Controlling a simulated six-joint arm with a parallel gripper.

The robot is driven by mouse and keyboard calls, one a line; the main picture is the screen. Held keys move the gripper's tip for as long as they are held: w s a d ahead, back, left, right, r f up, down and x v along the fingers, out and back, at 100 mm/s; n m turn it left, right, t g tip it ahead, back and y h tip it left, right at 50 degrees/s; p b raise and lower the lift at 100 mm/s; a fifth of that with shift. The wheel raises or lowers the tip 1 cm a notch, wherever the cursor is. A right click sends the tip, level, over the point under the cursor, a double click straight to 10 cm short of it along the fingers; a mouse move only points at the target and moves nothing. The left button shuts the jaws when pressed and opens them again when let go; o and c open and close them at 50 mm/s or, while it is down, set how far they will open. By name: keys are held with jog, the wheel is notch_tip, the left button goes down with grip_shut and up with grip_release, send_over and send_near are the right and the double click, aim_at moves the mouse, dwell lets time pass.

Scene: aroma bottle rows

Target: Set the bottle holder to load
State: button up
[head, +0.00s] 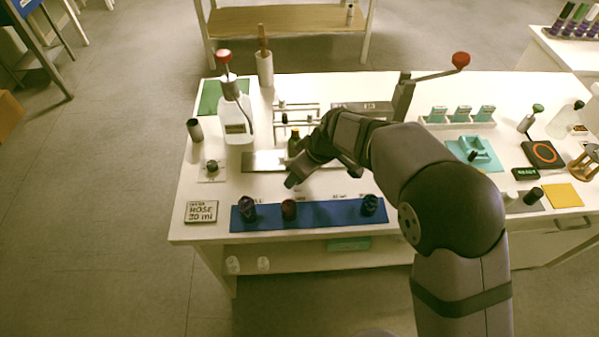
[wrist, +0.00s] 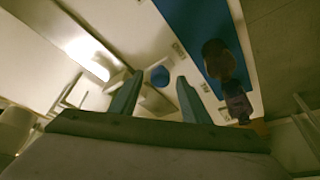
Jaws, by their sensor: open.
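My gripper (head: 291,183) is above the white table, just behind the blue mat (head: 325,219) with bottles. In the wrist view its two fingers (wrist: 159,80) are apart, with nothing gripped between them. A round blue piece (wrist: 160,76) shows between and beyond the fingertips, beside a pale block. I cannot tell for sure which thing is the bottle holder, or its setting. A metal rail rack (head: 296,119) stands behind the gripper. A dark bottle (head: 293,141) stands near a flat metal strip (head: 262,161), partly beside my arm.
Dark bottles (head: 247,207), (head: 289,209) and (head: 370,205) stand on the mat. A label card (head: 201,212) lies at the left front. A small dark knob (head: 212,166) sits on a white plate. My arm hides part of the table.

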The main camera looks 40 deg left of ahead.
jog(key=b+v, duration=0.1)
jog(key=v, duration=0.6)
jog(key=shift+r, duration=0.15)
dwell(0.3)
jog(key=w+d+r+m+h+p, duration=0.1)
jog(key=w+d+m+p, duration=0.15)
jog(key=d, duration=0.55)
jog(key=w+d+r+m+t+p, duration=0.1)
jog(key=w+d+m, duration=0.15)
jog(key=d, duration=0.55)
jog(key=w+d+r+m+h+p, duration=0.1)
jog(key=w+d+r+m+p, duration=0.15)
jog(key=d, duration=0.55)
jog(key=s+d+m+p, duration=0.1)
jog(key=s+d+m, duration=0.2)
jog(key=d, duration=0.4)
jog(key=s+d+m+h+p, duration=0.1)
jog(key=s+d+m, duration=0.3)
jog(key=d, duration=0.4)
jog(key=s+d+m+g+h+p, duration=0.1)
jog(key=s+d+m+p, duration=0.1)
jog(key=s+d, duration=0.3)
jog(key=d+m, duration=0.1)
jog(key=d, duration=0.2)
jog(key=shift+s+r, duration=0.2)
jog(key=shift+s, duration=0.2)
jog(key=shift+a+m, duration=0.1)
jog(key=shift+m, duration=0.15)
